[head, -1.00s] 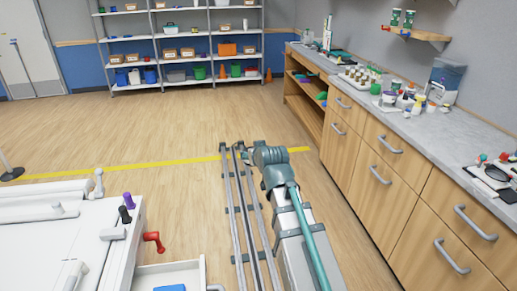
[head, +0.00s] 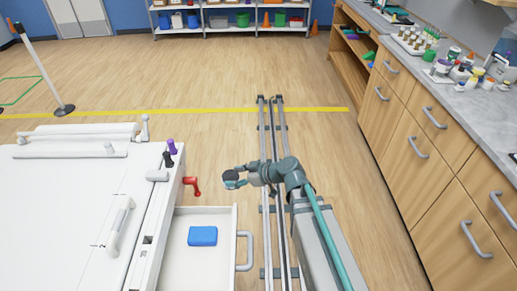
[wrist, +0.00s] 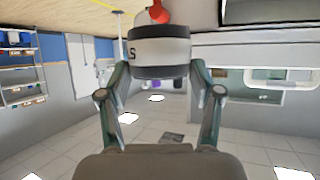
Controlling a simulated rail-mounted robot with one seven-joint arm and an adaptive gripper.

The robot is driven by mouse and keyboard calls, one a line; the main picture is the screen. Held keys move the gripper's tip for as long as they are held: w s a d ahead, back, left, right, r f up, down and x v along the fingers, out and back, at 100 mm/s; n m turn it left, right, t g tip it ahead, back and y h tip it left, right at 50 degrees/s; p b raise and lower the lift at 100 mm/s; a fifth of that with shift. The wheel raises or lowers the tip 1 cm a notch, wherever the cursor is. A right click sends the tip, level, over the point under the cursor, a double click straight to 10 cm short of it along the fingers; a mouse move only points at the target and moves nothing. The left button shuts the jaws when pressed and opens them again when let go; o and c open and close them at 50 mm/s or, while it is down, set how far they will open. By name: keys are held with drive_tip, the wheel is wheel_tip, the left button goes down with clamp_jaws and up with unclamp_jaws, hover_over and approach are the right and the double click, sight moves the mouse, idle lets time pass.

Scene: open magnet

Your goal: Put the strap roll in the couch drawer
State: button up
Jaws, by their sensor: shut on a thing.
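The strap roll is a short dark grey cylinder with a pale band marked "S"; it fills the top middle of the wrist view (wrist: 160,50). My gripper (wrist: 160,72) is shut on the roll, one finger on each side. In the head view the roll (head: 231,178) is a small dark disc at the end of my gripper (head: 240,179), left of the rails. The couch drawer (head: 190,268) is pulled open below and in front of it. A blue block (head: 202,236) lies inside. The roll appears just beyond the drawer's far edge, above it.
The white couch (head: 60,215) stands at left, with a red handle (head: 191,186) sticking out near the roll. The drawer's grey handle (head: 244,251) faces the rails (head: 270,150). Wooden cabinets (head: 410,150) line the right side. Bare drawer floor surrounds the blue block.

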drive_tip(key=s+a+n+g, duration=0.2)
drive_tip(key=s, duration=0.2)
drive_tip(key=s+a+f+n+g+p, duration=0.1)
drive_tip(key=s+a+n+g, duration=0.2)
drive_tip(key=s, duration=0.1)
drive_tip(key=s+a+f+n+g+p, duration=0.1)
drive_tip(key=s+a+n+g, duration=0.1)
drive_tip(key=s+a+g, duration=0.1)
drive_tip(key=shift+s+a+f+n, duration=0.15)
drive_tip(key=shift+s+f+n, duration=0.1)
drive_tip(key=shift+s+n, duration=0.2)
drive_tip(key=s+a+n+g+h+p, duration=0.4)
drive_tip(key=s+n+g, duration=0.35)
drive_tip(key=s, duration=0.75)
drive_tip(key=shift+t+h, duration=0.4)
drive_tip(key=shift+t, duration=0.05)
drive_tip(key=shift+f+b, duration=1.1)
drive_tip(key=shift+f, duration=2.15)
drive_tip(key=shift+f+b, duration=0.55)
drive_tip(key=shift+b, duration=0.1)
drive_tip(key=o, duration=1.3)
drive_tip(key=shift+o, duration=0.2)
